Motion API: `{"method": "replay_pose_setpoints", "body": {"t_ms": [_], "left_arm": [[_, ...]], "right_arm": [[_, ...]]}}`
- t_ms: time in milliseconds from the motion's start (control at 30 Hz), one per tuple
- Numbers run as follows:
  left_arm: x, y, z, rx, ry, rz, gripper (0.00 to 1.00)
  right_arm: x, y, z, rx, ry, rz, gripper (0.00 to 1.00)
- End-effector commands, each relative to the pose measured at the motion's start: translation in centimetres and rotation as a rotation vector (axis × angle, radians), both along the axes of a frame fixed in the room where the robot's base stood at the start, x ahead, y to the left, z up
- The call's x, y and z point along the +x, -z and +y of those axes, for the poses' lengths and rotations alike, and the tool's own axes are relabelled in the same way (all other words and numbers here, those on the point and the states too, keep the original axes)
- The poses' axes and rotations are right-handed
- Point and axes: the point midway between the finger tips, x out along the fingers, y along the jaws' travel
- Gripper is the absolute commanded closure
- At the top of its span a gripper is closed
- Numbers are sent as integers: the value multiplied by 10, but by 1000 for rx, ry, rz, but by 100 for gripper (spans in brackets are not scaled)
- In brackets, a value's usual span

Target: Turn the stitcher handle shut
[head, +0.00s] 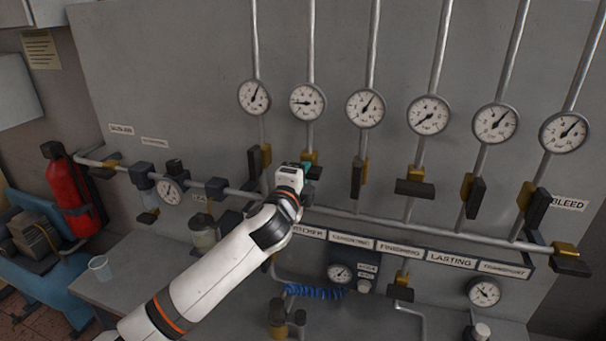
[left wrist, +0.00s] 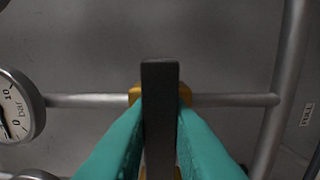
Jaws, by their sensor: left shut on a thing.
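My left gripper (head: 306,170) is at the second valve from the left, under the second gauge (head: 307,102). Its teal fingers (left wrist: 160,130) are shut on a dark bar handle (left wrist: 160,85), one on each side. In the left wrist view the handle lies crosswise to its grey pipe (left wrist: 85,101), over a yellow valve body (left wrist: 135,94). In the head view the gripper hides most of this handle. A label ending in "CHER" (head: 312,234) is partly covered by my left arm. My right gripper is not in view.
Neighbouring valve handles stand close by: one to the left (head: 254,162) and one to the right (head: 357,178), both along their pipes. The fourth handle (head: 414,188) is crosswise. A horizontal manifold pipe (head: 385,221) runs below. A red extinguisher (head: 70,190) stands at left.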

Motion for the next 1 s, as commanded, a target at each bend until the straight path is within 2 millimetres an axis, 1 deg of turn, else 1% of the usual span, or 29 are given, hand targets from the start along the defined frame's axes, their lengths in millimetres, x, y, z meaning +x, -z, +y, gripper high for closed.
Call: {"method": "replay_pose_setpoints", "body": {"t_ms": [400, 433, 500, 567, 867, 1000], "left_arm": [[0, 1, 0, 11, -1, -2, 100], [0, 1, 0, 11, -1, -2, 82], [0, 1, 0, 11, -1, -2, 71], [0, 1, 0, 10, -1, -1, 62], [-1, 1, 0, 8, 0, -2, 62], [-9, 2, 3, 8, -1, -2, 62]], "right_arm": [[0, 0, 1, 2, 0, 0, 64], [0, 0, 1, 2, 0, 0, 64], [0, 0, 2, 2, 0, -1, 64], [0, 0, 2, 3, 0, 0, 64], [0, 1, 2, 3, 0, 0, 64], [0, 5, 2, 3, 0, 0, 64]]}}
